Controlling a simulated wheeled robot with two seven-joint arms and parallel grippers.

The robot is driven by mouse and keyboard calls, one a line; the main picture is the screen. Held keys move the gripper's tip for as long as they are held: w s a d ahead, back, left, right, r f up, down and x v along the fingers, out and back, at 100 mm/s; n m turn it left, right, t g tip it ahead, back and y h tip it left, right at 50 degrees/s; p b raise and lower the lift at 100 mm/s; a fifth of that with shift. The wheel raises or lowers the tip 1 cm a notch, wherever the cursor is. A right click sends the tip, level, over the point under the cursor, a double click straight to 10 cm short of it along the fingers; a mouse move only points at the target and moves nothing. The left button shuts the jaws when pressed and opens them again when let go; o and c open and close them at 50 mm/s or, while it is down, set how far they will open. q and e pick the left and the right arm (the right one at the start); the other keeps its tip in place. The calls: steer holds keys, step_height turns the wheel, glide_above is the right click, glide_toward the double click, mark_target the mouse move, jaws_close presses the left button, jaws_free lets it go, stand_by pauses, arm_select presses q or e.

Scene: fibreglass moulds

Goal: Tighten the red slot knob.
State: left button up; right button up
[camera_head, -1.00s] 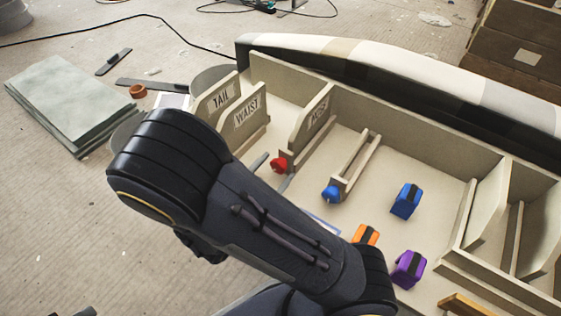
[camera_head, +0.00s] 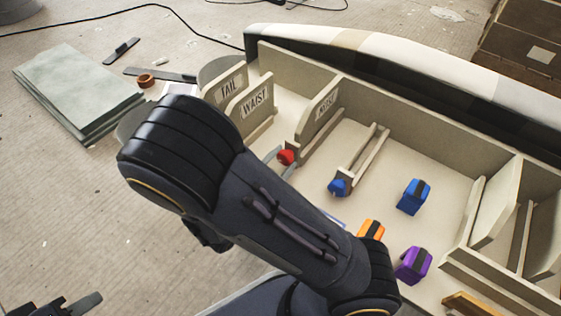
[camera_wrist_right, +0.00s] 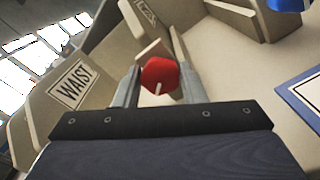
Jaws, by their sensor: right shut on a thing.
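The red slot knob (camera_head: 286,157) sits at the near end of the slotted holder under the upright board at the middle of the mould box. In the right wrist view the red knob (camera_wrist_right: 160,76) is faceted and has a short white mark pointing down. My right gripper (camera_head: 281,162) has one finger on each side of the knob and is shut on it. Its grey fingers also show in the wrist view (camera_wrist_right: 158,80). My left gripper (camera_head: 80,304) shows only partly at the bottom left edge; its jaws are unclear.
Boards labelled TAIL (camera_head: 228,88) and WAIST (camera_head: 252,103) stand left of the knob. A blue knob (camera_head: 338,187) is on the neighbouring holder. Blue (camera_head: 413,197), orange (camera_head: 371,229) and purple (camera_head: 413,265) blocks lie on the box floor. My right arm covers the box's near left part.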

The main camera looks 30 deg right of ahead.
steer(key=shift+m, duration=0.5)
steer(key=o, duration=1)
steer(key=p+v, duration=0.2)
steer(key=v, duration=0.4)
steer(key=shift+s+a, duration=0.15)
steer(key=shift+a, duration=0.2)
steer(key=shift+s+a, duration=0.25)
steer(key=shift+a, duration=0.2)
